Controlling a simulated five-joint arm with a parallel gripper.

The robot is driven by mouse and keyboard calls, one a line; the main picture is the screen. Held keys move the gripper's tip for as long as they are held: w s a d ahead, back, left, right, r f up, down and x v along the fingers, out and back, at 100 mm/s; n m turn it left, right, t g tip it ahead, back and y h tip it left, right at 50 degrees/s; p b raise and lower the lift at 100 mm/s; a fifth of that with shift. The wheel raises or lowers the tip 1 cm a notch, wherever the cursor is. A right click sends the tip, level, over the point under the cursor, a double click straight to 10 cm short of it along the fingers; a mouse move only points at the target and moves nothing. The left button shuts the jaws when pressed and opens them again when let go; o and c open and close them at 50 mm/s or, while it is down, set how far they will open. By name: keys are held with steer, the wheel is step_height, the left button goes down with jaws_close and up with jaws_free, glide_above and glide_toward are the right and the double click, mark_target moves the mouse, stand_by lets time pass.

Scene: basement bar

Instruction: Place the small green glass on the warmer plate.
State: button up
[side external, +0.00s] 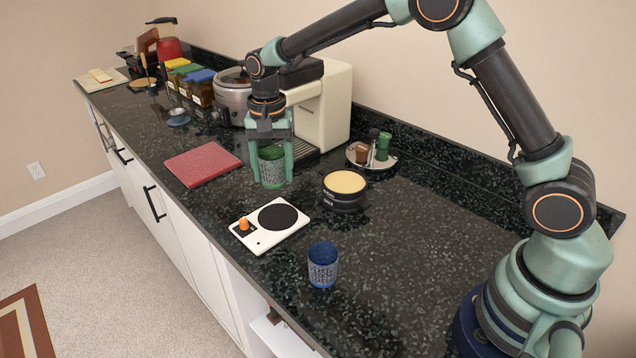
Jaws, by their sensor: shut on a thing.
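The small green glass (272,172) is between the two fingers of my gripper (271,168), which is shut on it. The glass is upright, behind the warmer and in front of the coffee machine; I cannot tell whether its base touches the counter. The warmer is a white slab with a round black warmer plate (278,217) and an orange knob (243,224). The plate is bare. It lies nearer the counter's front edge than my gripper.
A blue glass (322,265) stands right of the warmer. A black tin with a yellow top (344,188) stands behind it. A red board (203,163) lies left of my gripper. A cream coffee machine (322,105) and a round tray with small bottles (371,160) are behind. The right counter is clear.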

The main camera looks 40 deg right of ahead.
mark_target(278, 216)
step_height(278, 216, down, 9)
steer(key=shift+f, duration=0.1)
stand_by(0.4)
steer(key=shift+f, duration=0.1)
steer(key=o, duration=1.4)
steer(key=shift+o, duration=0.2)
